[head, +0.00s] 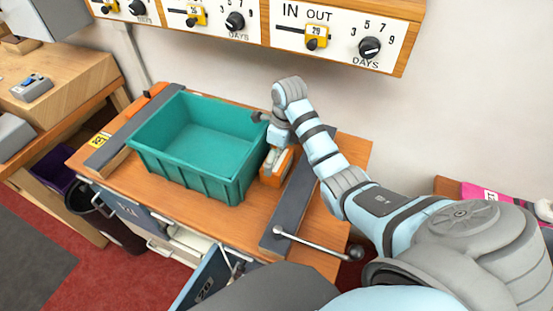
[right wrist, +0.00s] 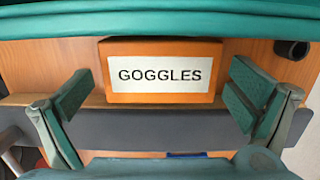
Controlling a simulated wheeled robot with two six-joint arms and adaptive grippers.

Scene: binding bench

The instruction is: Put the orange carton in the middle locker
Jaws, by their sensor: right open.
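The orange carton (head: 269,180) sits on the wooden bench top, between the teal bin and a dark grey rail. In the right wrist view the carton (right wrist: 160,88) faces me with a white GOGGLES label. My right gripper (head: 279,154) is over the carton in the head view and partly hides it. In the right wrist view its open fingers (right wrist: 160,100) are apart, one to each side of the carton, with gaps. Lockers are set in the bench front below the top. One blue-grey locker door (head: 207,279) stands open; I cannot tell whether it is the middle one. My left gripper is not in view.
The teal bin (head: 240,183) stands open and empty left of the carton. Dark grey rails lie at the left (head: 110,150) and right (head: 289,207) of the bench top. A metal lever (head: 315,244) is near the right front corner. Dial boxes (head: 340,60) hang above.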

